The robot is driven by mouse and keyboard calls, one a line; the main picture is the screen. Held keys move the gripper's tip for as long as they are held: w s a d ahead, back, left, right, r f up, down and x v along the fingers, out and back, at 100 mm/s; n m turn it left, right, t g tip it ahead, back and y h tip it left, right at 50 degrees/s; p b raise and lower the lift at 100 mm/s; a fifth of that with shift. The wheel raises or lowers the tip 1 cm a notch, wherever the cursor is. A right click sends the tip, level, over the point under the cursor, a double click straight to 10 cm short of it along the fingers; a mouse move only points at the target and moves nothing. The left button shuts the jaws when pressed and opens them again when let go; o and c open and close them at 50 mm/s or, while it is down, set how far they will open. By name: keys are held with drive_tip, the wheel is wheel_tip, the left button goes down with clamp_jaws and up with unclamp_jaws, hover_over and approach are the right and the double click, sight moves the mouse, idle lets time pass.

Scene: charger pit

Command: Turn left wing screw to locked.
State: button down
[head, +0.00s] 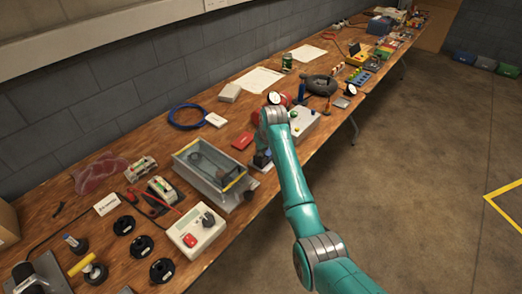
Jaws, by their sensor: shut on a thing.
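My gripper (262,161) points down at the right end of a grey metal box (193,177), by the box's back right corner. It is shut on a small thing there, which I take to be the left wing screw. The screw itself is hidden by the gripper and too small to make out, so I cannot tell how far it is turned. The box is open or clear-topped, with a dark cable inside and a yellow strip along its right edge. My teal arm reaches in from the lower right.
A white control box (196,232) with a red button stands in front of the grey box. Several black round parts (142,246) lie to its left. A grey box with buttons (304,122) is to the right.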

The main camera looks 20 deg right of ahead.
drive_tip(key=shift+m, duration=0.3)
drive_tip(key=m+h, duration=0.1)
drive_tip(key=m, duration=0.1)
drive_tip(key=m+h, duration=0.1)
drive_tip(key=m, duration=0.2)
drive_tip(key=shift+a+m, duration=0.2)
drive_tip(key=shift+m, duration=0.1)
drive_tip(key=m+h, duration=0.1)
drive_tip(key=m, duration=0.2)
drive_tip(key=m+g+h, duration=0.1)
drive_tip(key=m, duration=0.2)
drive_tip(key=shift+w+m+g, duration=0.1)
drive_tip(key=shift+m+g, duration=0.2)
idle(0.3)
drive_tip(key=c, duration=1.3)
unclamp_jaws()
drive_tip(key=shift+h, duration=0.3)
drive_tip(key=shift+a, duration=0.1)
drive_tip(key=v, duration=1.2)
